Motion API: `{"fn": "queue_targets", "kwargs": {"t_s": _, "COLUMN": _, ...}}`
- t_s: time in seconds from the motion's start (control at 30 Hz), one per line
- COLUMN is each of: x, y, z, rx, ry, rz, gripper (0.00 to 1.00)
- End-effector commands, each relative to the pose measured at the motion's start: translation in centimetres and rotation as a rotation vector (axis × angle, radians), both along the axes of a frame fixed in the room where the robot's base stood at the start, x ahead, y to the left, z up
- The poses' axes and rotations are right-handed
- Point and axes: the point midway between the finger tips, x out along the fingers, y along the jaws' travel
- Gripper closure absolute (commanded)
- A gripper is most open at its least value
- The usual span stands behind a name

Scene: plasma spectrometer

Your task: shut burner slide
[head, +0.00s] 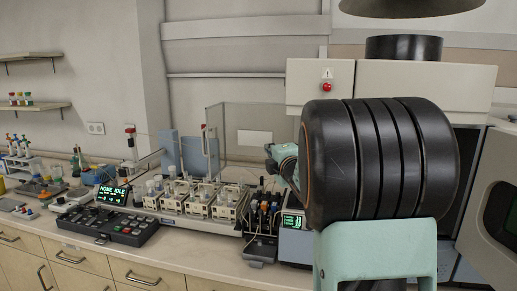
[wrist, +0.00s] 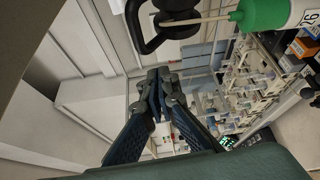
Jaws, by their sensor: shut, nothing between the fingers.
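The white spectrometer cabinet (head: 390,80) stands at the right in the head view, largely covered by my black and teal arm. The burner slide itself cannot be made out there. In the wrist view a black curved handle with a round knob (wrist: 140,35) is at the top; I cannot tell whether it belongs to the slide. My gripper (wrist: 158,82) is shut and empty, its fingertips below that handle in the picture and apparently apart from it. In the head view only a small part of my gripper end shows, left of the black arm joint.
A green-and-white bottle (wrist: 265,14) with a thin pale tube is at the upper right in the wrist view. A cabinet door (head: 490,215) stands open at the far right. Racks of vials (head: 200,198) and a black control panel (head: 110,226) crowd the bench left of my arm.

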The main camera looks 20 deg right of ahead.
Motion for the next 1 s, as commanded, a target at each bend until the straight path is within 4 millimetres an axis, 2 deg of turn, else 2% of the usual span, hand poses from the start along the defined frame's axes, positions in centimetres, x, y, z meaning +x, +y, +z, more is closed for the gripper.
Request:
{"fn": "queue_targets", "kwargs": {"t_s": 0.1, "x": -0.6, "y": -1.2, "z": 0.5, "rx": 0.000, "ry": -0.001, "rz": -0.001, "gripper": 1.00}}
{"fn": "queue_targets", "kwargs": {"t_s": 0.2, "x": -0.8, "y": -1.7, "z": 0.4, "rx": -0.001, "ry": -0.002, "rz": 0.001, "gripper": 1.00}}
{"fn": "queue_targets", "kwargs": {"t_s": 0.67, "x": -1.2, "y": -2.3, "z": 0.3, "rx": -0.001, "ry": -0.002, "rz": -0.001, "gripper": 1.00}}
{"fn": "queue_targets", "kwargs": {"t_s": 0.77, "x": -2.1, "y": -3.7, "z": 0.2, "rx": -0.003, "ry": -0.004, "rz": -0.003, "gripper": 1.00}}
{"fn": "queue_targets", "kwargs": {"t_s": 1.0, "x": -5.4, "y": -8.5, "z": 0.2, "rx": -0.002, "ry": -0.003, "rz": -0.005, "gripper": 1.00}}
